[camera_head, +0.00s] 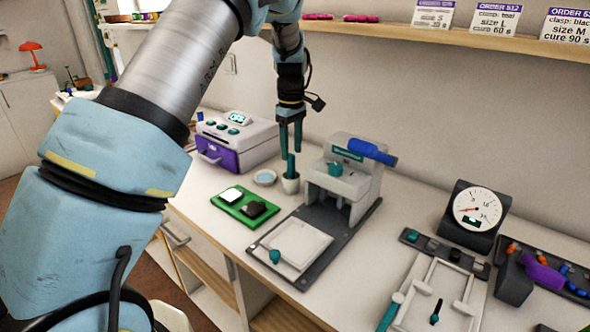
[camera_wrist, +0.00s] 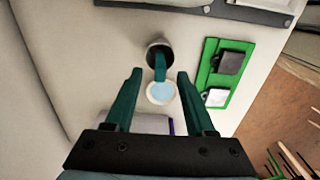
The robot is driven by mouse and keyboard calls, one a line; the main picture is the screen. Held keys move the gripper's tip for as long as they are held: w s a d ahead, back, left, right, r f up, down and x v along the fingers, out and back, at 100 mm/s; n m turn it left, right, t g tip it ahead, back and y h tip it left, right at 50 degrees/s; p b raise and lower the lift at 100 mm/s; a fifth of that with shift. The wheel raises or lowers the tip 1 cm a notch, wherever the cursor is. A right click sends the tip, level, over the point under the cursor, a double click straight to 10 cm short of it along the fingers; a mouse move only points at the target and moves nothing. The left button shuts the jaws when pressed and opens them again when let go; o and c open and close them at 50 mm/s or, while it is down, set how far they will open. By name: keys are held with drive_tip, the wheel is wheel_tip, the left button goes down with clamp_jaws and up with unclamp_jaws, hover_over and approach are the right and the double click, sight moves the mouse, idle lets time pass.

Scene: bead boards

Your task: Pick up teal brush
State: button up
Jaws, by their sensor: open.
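The teal brush (camera_head: 291,166) stands upright in a small white cup (camera_head: 291,184) on the bench. In the wrist view the brush (camera_wrist: 160,66) rises from the cup (camera_wrist: 153,46), and its near end shows between the two finger lines. My gripper (camera_head: 291,148) points down above the cup, with its teal fingers apart on either side of the brush's line. In the wrist view my gripper (camera_wrist: 160,78) has an empty gap wider than the brush. I cannot tell how far the fingertips reach down beside the brush.
A small round dish with blue liquid (camera_head: 265,177) sits left of the cup. A white and purple machine (camera_head: 238,140) stands behind. A green tray (camera_head: 222,211) with a white and a black block lies in front. A grey press (camera_head: 345,182) stands close on the right.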

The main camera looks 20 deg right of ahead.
sight(291, 177)
drive_tip(key=shift+f+p, duration=1.2)
drive_tip(key=shift+f, duration=1.95)
drive_tip(key=shift+a, duration=0.1)
clamp_jaws()
